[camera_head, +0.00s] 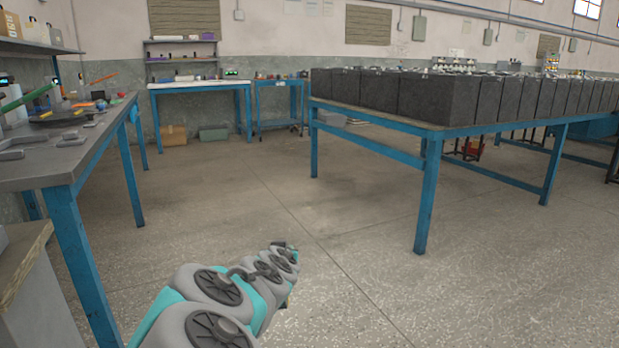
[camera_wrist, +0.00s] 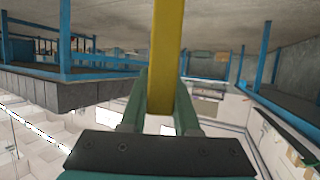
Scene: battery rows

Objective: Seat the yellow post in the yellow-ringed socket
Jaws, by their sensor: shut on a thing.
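The yellow post (camera_wrist: 167,45) is a long straight bar in the wrist view, running from between my fingers out past the top edge. My gripper (camera_wrist: 163,92) is shut on it, with one green finger on each side. In the head view my arm reaches out low over the open floor, and my gripper is small and mostly hidden behind the arm links. The yellow-ringed socket does not show in either view.
A blue-legged table (camera_head: 372,125) with rows of dark battery blocks (camera_head: 437,97) stands at the right. A workbench (camera_head: 60,165) with tools is at the left. Another blue table (camera_head: 200,85) and shelves are against the far wall. The floor (camera_head: 230,190) between them is clear.

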